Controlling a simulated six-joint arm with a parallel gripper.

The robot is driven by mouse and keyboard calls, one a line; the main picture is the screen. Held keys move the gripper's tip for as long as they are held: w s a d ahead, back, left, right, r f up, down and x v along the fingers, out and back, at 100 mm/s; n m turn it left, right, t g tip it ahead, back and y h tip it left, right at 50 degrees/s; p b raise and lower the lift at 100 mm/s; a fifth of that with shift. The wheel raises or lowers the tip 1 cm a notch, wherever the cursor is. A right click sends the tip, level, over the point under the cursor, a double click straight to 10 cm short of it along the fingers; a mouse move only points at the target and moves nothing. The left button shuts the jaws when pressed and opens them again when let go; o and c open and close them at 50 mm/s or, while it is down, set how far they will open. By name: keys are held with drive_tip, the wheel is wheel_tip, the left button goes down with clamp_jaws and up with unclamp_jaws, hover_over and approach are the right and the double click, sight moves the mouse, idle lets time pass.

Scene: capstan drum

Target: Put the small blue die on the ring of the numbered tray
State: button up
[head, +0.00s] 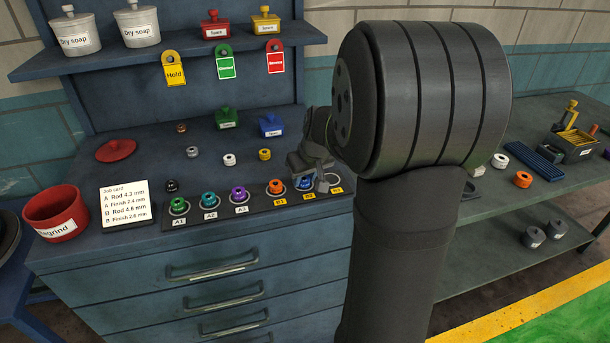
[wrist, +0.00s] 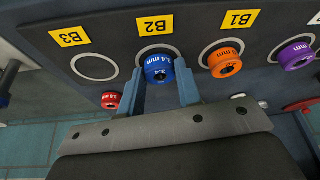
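The small blue die (head: 305,183) is between the two fingers of my gripper (wrist: 161,84), over the ring marked B2 (wrist: 155,54) on the numbered tray (head: 151,235). In the wrist view the blue die (wrist: 159,70) has a finger against each side and covers part of that ring. I cannot tell whether it rests on the tray or is held slightly above it. An orange die (wrist: 226,63) sits on B1, and the ring at B3 (wrist: 95,67) is empty. In the head view my wrist hides part of the tray's right end.
Green (head: 179,205), teal (head: 208,199) and purple (head: 239,194) dies sit on A1 to A3. Loose dies stand behind the tray, including a white one (head: 229,159) and a yellow one (head: 265,154). A red bin (head: 56,212) and job card (head: 125,203) are at left.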

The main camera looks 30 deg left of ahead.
sight(305, 180)
drive_tip(key=o, duration=0.3)
drive_tip(key=shift+o, duration=0.2)
drive_tip(key=shift+r, duration=0.15)
drive_tip(key=v, duration=1.2)
drive_tip(key=shift+w, duration=0.1)
drive_tip(key=x, duration=1.2)
drive_tip(key=shift+f, duration=0.25)
wheel_tip(305, 180, up, 3)
drive_tip(key=shift+r, duration=0.7)
